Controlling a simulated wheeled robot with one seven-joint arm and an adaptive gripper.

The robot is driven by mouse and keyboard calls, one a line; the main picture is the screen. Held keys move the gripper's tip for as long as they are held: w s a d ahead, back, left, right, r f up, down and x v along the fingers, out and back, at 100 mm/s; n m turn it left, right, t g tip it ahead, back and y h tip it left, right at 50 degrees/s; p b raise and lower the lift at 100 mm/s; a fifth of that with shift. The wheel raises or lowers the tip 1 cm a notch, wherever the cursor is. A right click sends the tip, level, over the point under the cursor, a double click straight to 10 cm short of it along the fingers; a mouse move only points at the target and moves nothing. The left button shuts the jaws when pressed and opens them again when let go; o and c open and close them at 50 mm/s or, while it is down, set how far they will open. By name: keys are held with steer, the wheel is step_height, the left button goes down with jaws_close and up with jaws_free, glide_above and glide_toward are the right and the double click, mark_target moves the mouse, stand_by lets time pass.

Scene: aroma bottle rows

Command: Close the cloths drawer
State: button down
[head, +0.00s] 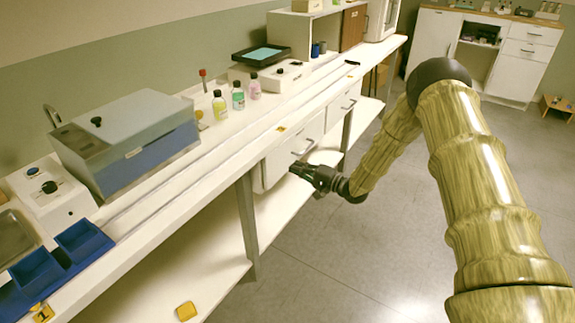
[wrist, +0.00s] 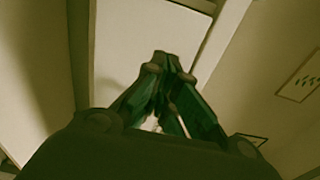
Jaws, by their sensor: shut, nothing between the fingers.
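Under the bench top are two pale drawer fronts with bar handles. The nearer drawer front (head: 277,163) has its handle at the upper right, and the farther drawer front (head: 340,112) is beyond it. I cannot tell which is the cloths drawer or how far either stands out. My gripper (head: 293,171) is low in front of the nearer drawer front, below its handle, with its fingers pointing towards it. In the wrist view my gripper (wrist: 168,62) has its fingertips together before a pale panel (wrist: 150,28), with nothing held. Contact with the panel cannot be told.
The bench top (head: 175,193) carries a blue-grey water bath (head: 125,145), small bottles (head: 238,97), a dark tray (head: 262,55) and blue bins (head: 80,240). A bench leg (head: 247,225) stands left of the drawers. A yellow item (head: 186,311) lies on the lower shelf. The floor (head: 335,240) is clear.

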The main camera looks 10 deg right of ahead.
steer(key=v, duration=0.8)
steer(key=s+a+f+n+g+h+p, duration=0.25)
steer(key=s+a+f+h, duration=0.2)
steer(key=s+f, duration=0.5)
steer(key=s+a+f+n+g+h+p, duration=0.1)
steer(key=s+a+f+g+h+p, duration=0.35)
steer(key=s, duration=0.85)
steer(key=s+d+n+g+h+p, duration=0.1)
steer(key=s+n+g+h+p, duration=0.2)
steer(key=s, duration=2.8)
steer(key=n+g, duration=0.2)
steer(key=g, duration=0.1)
steer(key=shift+d+r+n, duration=0.1)
steer(key=shift+d+n, duration=0.05)
steer(key=shift+n, duration=0.1)
